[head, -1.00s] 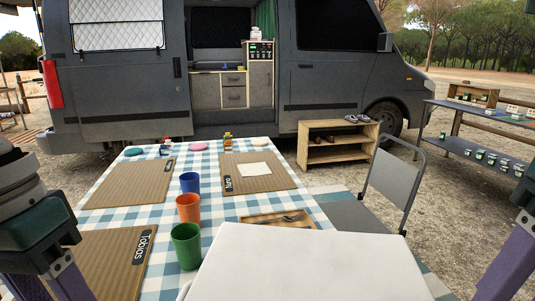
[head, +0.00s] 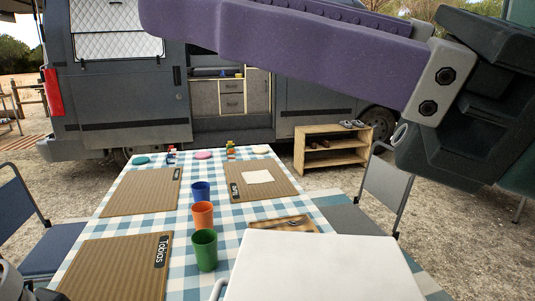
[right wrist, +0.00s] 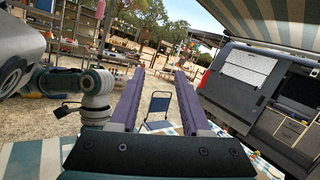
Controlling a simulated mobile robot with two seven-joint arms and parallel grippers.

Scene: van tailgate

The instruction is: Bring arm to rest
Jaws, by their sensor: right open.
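My right gripper (head: 165,20) is raised high across the upper right of the head view, its purple fingers pointing left in front of the van. In the right wrist view its two fingers (right wrist: 158,74) stand apart with nothing between them. It is open, empty and well clear of the table. I cannot make out my left gripper in either current view. Only a small grey piece, probably of my left arm, shows at the bottom left corner of the head view.
The table with its checked cloth (head: 222,240) holds brown placemats (head: 115,268), blue (head: 200,192), orange (head: 203,215) and green (head: 204,250) cups, and a cutlery tray (head: 270,226). A white lid-like surface (head: 320,265) is in front. Chairs (head: 385,185) flank it; the van (head: 120,100) stands behind.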

